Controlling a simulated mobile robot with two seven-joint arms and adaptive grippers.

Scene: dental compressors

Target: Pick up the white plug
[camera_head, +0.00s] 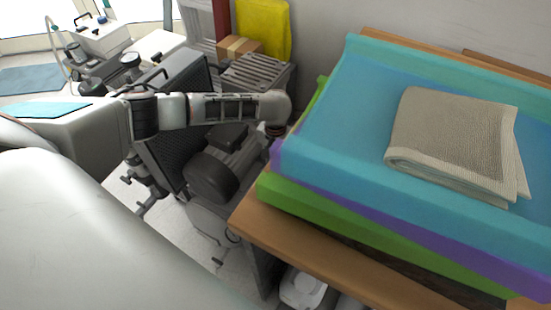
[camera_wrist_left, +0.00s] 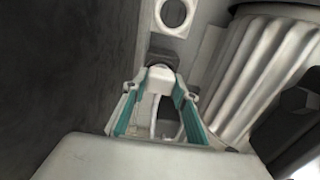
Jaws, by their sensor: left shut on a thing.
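In the left wrist view my left gripper (camera_wrist_left: 160,82) has its teal-padded fingers closed around the white plug (camera_wrist_left: 160,73). The plug sits between the fingertips, and a white cable seems to run back between the fingers. Beyond the plug is a dark block on a grey surface; I cannot tell whether they touch. In the head view my left arm reaches in from the left and bends down behind the stacked mats. The left gripper and plug are hidden there. My right gripper is in neither view.
A white ring-shaped socket (camera_wrist_left: 174,14) lies just beyond the plug. Stacked mats (camera_head: 340,130) with a folded towel (camera_head: 450,140) cover the wooden table (camera_head: 310,250).

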